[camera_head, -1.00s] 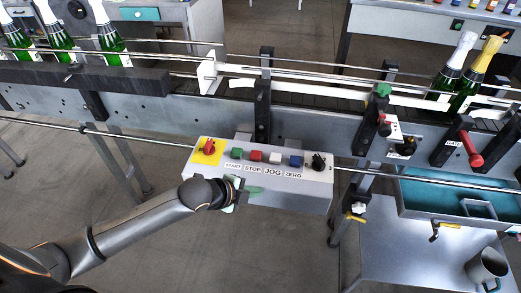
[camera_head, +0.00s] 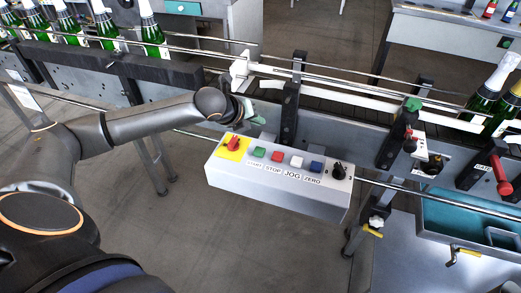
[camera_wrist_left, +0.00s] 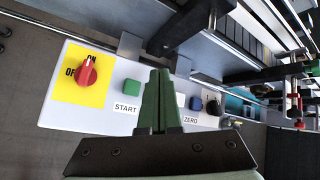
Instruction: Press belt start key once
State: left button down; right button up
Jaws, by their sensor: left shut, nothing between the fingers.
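The green start key (camera_head: 258,153) sits on the top face of the control box (camera_head: 280,190), between the red on/off switch (camera_head: 233,143) on its yellow plate and the red stop key (camera_head: 277,157). In the left wrist view the green start key (camera_wrist_left: 132,87) shows above its START label. My left gripper (camera_head: 259,119) is above the far edge of the box, apart from the keys in the head view. In the left wrist view its shut green fingertips (camera_wrist_left: 158,75) appear just right of the start key and hide the stop key. My right gripper is not in view.
A white key (camera_head: 296,162), a blue key (camera_head: 317,167) and a black knob (camera_head: 339,172) continue along the box. The conveyor rails run behind, with green bottles (camera_head: 104,30) at the left. A red-handled gate lever (camera_head: 499,173) is at the right.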

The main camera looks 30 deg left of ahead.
aim_at(258, 153)
pick_arm(q)
jog(key=shift+f, duration=0.1)
notch_tip(258, 153, down, 4)
jog(key=shift+r, duration=0.15)
notch_tip(258, 153, down, 3)
jog(key=b, duration=0.3)
jog(key=shift+r, duration=0.2)
jog(key=shift+f+b, duration=0.3)
jog(key=shift+f, duration=0.85)
jog(key=shift+f, duration=0.15)
dwell(0.7)
